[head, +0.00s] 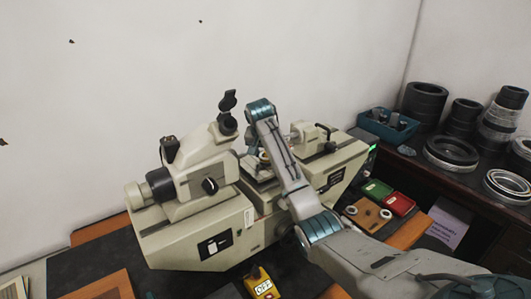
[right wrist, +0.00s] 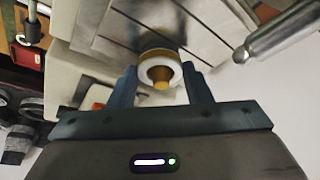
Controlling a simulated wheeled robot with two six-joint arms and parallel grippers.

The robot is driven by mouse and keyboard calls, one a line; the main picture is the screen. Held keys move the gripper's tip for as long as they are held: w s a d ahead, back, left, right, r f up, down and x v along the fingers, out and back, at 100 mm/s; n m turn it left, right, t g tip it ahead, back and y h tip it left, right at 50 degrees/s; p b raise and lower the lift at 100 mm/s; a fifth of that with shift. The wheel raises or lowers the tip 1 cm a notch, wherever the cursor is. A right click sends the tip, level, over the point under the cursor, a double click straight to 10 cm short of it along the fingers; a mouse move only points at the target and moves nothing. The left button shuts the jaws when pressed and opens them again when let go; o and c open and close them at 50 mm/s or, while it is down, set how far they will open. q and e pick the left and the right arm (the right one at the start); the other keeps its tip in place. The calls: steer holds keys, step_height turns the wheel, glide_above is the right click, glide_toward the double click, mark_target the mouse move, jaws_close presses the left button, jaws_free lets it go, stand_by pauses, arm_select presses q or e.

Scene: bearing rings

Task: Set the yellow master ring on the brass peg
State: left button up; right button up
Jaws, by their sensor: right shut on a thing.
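The yellow master ring (right wrist: 144,72) shows in the right wrist view with a pale front face and a yellow-orange band behind it. My right gripper (right wrist: 161,78) is shut on it, with one dark finger on each side. The rounded tip of the brass peg (right wrist: 161,84) shows in the ring's opening. I cannot tell how far the ring is over the peg or whether it is seated. In the head view my right arm reaches over the machine's middle and largely hides this spot. My left gripper is not in view.
The cream measuring machine (head: 165,245) fills the middle of the bench. A brown block with rings (head: 367,215), a green tray (head: 376,191) and a red tray (head: 399,204) lie to its right. Stacked bearing rings (head: 452,152) stand far right.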

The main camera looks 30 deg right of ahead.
steer(key=shift+f, duration=0.2)
steer(key=o, duration=1.1)
steer(key=shift+o, duration=0.2)
step_height(320, 180, up, 8)
steer(key=shift+r, duration=0.25)
stand_by(0.5)
